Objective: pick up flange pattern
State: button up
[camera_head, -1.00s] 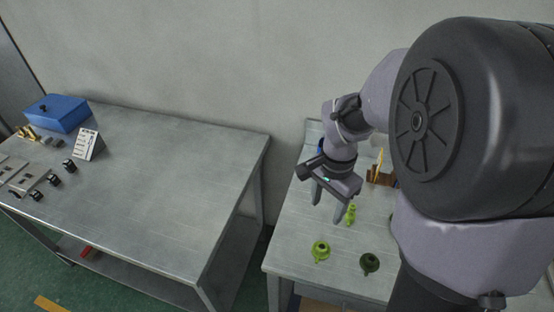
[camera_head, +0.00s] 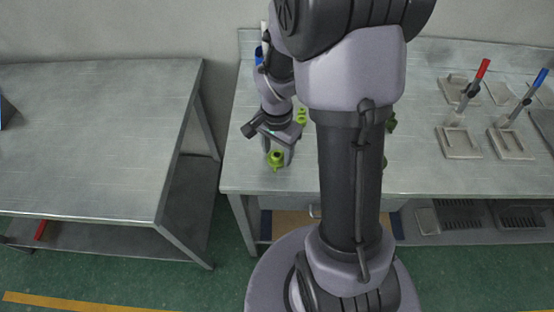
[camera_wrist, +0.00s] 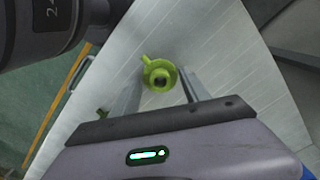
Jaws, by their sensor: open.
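The wrist view also shows my gripper (camera_wrist: 160,82) with a gap on both sides of the pattern. I cannot tell how far above the table the fingertips are.
Another green pattern (camera_head: 301,116) stands just behind my gripper. More green pieces (camera_head: 391,122) show partly behind my arm. Flat metal moulds (camera_head: 460,142) with red- and blue-handled tools lie on the right. A separate metal table (camera_head: 100,130) stands left across a gap.

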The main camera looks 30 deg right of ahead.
jog(key=shift+r, duration=0.1)
grip_shut()
